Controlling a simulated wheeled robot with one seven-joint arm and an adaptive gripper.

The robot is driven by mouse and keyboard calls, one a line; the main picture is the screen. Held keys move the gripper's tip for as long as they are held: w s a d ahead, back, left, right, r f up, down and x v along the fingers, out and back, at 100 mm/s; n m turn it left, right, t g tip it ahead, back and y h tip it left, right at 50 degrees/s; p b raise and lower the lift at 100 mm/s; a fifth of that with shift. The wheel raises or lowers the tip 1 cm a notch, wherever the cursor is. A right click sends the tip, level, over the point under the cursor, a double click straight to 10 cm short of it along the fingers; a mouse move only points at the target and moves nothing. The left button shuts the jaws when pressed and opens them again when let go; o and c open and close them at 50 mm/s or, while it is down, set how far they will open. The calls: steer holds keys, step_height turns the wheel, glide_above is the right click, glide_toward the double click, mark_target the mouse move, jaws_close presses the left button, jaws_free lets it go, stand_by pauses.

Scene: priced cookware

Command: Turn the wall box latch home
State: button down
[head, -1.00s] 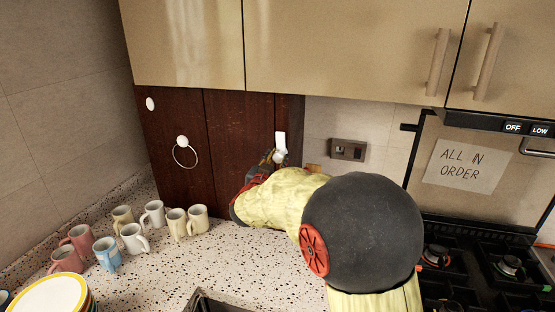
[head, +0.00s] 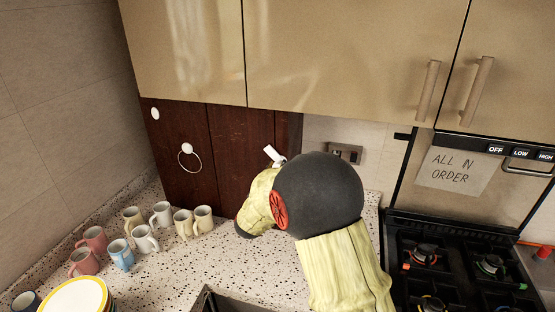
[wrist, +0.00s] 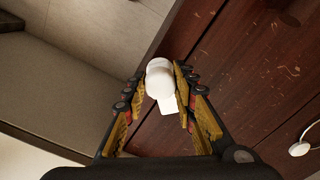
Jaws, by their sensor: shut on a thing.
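The wall box is a dark wood-brown panel front (head: 228,160) under the beige cupboards in the head view. Its white latch (head: 274,155) sits near the right end and stands tilted, its upper end to the left. In the wrist view the latch shows as a round white knob with a short flat bar (wrist: 168,104). My gripper (wrist: 161,80) has its two yellow-and-black fingers on either side of the knob and is shut on it. In the head view my arm hides the gripper and the lower part of the latch.
Several mugs (head: 120,255) and a stack of plates (head: 75,297) stand on the speckled counter (head: 190,255) at left. A wall socket (head: 345,153) is right of the latch. A gas hob (head: 455,265) is at the right. A white ring (head: 187,159) hangs on the panel.

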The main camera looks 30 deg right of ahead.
steer(key=n+p, duration=0.5)
steer(key=shift+r+n, duration=0.15)
steer(key=shift+n, duration=0.15)
steer(key=shift+n+p, duration=1.55)
steer(key=shift+n, duration=0.05)
steer(key=shift+f+n, duration=0.25)
steer(key=shift+n, duration=0.05)
steer(key=c, duration=1.5)
jaws_free()
steer(key=shift+o, duration=0.4)
steer(key=v, duration=1.2)
steer(key=shift+r, duration=0.1)
